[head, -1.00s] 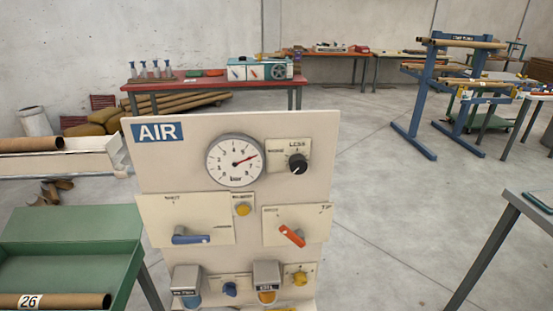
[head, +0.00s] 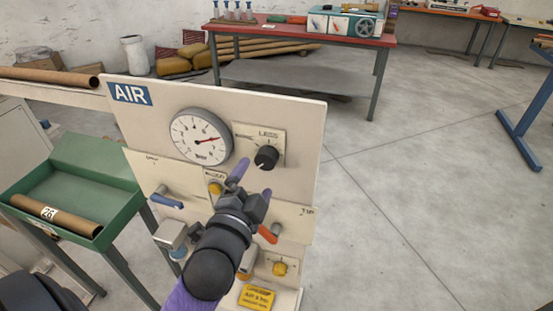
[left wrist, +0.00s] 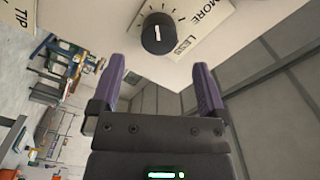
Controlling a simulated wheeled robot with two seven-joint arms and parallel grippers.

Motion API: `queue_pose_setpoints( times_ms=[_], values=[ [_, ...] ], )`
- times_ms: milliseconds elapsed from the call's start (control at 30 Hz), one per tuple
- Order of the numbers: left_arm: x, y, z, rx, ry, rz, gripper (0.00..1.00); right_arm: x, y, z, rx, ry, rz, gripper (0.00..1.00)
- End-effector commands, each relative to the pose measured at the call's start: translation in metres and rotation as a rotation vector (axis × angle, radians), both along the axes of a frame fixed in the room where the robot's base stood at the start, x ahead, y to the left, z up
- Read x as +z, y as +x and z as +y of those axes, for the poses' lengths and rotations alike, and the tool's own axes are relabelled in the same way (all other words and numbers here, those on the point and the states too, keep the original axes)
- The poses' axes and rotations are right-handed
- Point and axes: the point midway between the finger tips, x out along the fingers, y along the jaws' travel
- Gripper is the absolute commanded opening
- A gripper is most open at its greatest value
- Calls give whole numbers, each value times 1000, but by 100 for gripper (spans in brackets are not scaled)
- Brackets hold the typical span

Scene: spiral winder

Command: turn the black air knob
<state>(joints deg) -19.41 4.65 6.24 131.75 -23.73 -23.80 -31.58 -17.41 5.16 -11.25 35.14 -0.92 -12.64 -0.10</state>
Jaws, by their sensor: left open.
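The black air knob (head: 266,157) sits on a plate marked LESS on the AIR panel (head: 300,125), right of the round gauge (head: 201,137). In the left wrist view the knob (left wrist: 158,33) has a white pointer line, beside the words LESS and MORE. My left gripper (head: 252,182) is in front of the panel, just below the knob. Its two purple fingers (left wrist: 160,85) are spread, with nothing between them. The knob lies beyond the fingertips, roughly centred between them, and apart from them. My right gripper is not in view.
A blue lever (head: 168,201), an orange lever (head: 268,234) and yellow knobs (head: 280,269) are on the panel close to my left arm. A green tray (head: 75,180) with a cardboard tube (head: 60,215) stands at left. The floor at right is clear.

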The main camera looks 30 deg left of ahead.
Motion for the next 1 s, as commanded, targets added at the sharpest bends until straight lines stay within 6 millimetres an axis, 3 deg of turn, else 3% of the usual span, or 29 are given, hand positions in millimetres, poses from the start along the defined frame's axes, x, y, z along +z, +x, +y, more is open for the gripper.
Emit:
queue_pose_setpoints(
  times_ms=[100, 233, 633, 1000],
  values=[
    [0, 28, 7, -1, 1, -3, 95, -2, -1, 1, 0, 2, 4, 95],
    [-1, 48, 11, -1, -1, -1, 95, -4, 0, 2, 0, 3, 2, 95],
    [-1, 58, 14, -1, -2, 1, 95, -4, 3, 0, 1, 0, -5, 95],
    [-1, 58, 13, -2, -4, 2, 17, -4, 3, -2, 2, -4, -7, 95]
  ],
)
